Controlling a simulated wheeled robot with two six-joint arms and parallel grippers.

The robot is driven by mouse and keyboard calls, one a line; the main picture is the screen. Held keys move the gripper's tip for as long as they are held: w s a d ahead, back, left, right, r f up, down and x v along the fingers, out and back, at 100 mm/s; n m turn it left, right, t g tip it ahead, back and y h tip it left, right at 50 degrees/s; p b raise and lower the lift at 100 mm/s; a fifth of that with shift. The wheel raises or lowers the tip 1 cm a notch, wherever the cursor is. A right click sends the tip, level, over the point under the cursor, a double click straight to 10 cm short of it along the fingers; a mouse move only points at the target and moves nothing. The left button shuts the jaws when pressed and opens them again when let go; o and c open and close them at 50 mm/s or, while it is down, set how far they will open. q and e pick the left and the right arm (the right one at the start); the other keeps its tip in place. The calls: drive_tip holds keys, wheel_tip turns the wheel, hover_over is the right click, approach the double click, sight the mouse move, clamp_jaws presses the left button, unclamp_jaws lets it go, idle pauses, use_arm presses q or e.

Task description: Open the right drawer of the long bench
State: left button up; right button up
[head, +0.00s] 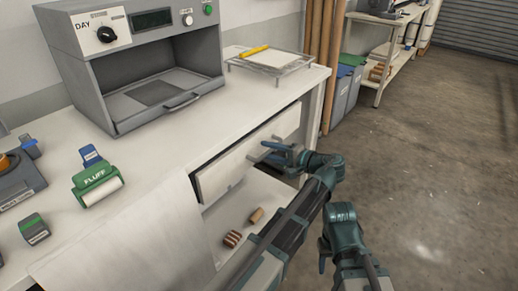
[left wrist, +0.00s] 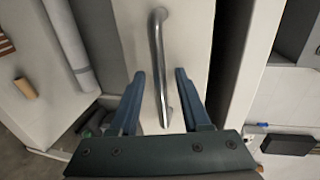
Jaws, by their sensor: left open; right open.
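The long bench (head: 145,175) runs along the wall. Its drawer front (head: 240,165) is a pale panel under the right part of the top. A dark gap shows along the panel's upper edge, and it seems to stand slightly out. In the left wrist view the drawer front (left wrist: 190,35) carries a metal bar handle (left wrist: 157,50). My left gripper (head: 268,152) is at the drawer front; its open fingers (left wrist: 160,98) lie on either side of the handle's lower part, not closed on it. My right gripper (head: 324,254) is open and empty, apart from the bench over the floor.
A green FLUFF roller (head: 95,180) lies at the left. Rolls (head: 232,239) lie on the shelf below the drawer. Bins (head: 345,90) stand beyond the bench; the floor at right is clear.

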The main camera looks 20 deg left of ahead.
use_arm(q)
drive_tip(key=shift+a, duration=0.1)
clamp_jaws()
idle(1.4)
